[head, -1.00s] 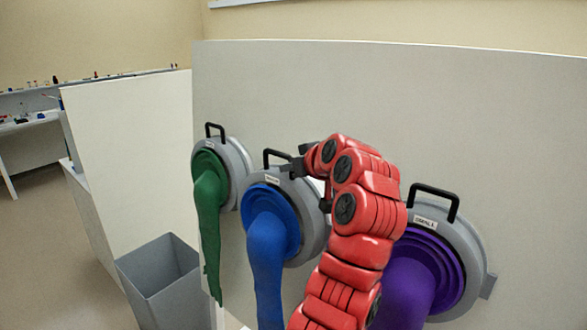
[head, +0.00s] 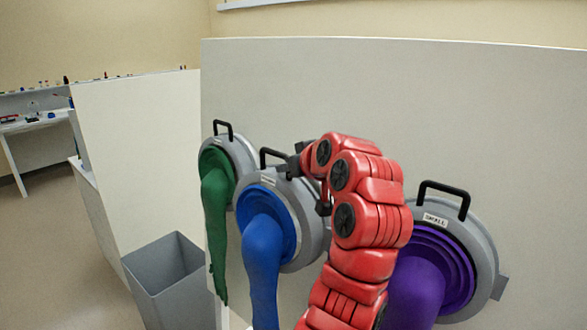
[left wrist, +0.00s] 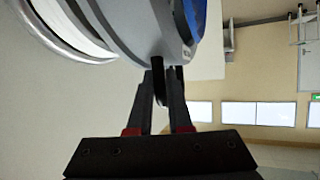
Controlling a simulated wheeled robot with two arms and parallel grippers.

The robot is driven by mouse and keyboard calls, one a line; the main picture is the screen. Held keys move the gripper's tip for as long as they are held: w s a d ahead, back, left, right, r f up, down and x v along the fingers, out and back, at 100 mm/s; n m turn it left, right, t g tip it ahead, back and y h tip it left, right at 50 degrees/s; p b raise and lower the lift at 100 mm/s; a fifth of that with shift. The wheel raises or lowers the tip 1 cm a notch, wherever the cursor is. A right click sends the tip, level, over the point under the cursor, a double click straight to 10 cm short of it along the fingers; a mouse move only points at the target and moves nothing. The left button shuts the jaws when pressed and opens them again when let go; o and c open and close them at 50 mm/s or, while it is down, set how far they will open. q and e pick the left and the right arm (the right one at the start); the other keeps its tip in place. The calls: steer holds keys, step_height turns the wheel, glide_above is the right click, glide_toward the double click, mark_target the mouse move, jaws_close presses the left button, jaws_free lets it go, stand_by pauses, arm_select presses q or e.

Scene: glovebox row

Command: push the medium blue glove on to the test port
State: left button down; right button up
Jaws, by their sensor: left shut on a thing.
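The blue glove (head: 263,255) hangs from a grey ring (head: 311,215) with a black handle (head: 270,157) on top and a small label too small to read. My left gripper (head: 296,163) is at the top right of this ring, at its handle. In the left wrist view, my left gripper (left wrist: 160,85) is shut on the black handle, with the grey ring (left wrist: 150,25) just beyond and a sliver of blue at the top. A white round port with a metal rim (left wrist: 75,28) lies beside the ring; I cannot tell whether they touch. My right gripper is not in view.
A green glove (head: 215,215) on its ring is to the left, and a purple glove (head: 420,285) on a ring labelled SMALL is to the right, both at the pale panel (head: 400,100). A grey open bin (head: 170,280) stands at lower left.

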arm_select(q)
steer(key=shift+s+a+r+b, duration=0.2)
steer(key=shift+s+a+b, duration=0.1)
steer(key=shift+s+a, duration=0.5)
steer(key=shift+s+a+r+b, duration=0.2)
steer(key=shift+s+a, duration=0.3)
steer(key=shift+s, duration=0.55)
steer(key=shift+f, duration=0.1)
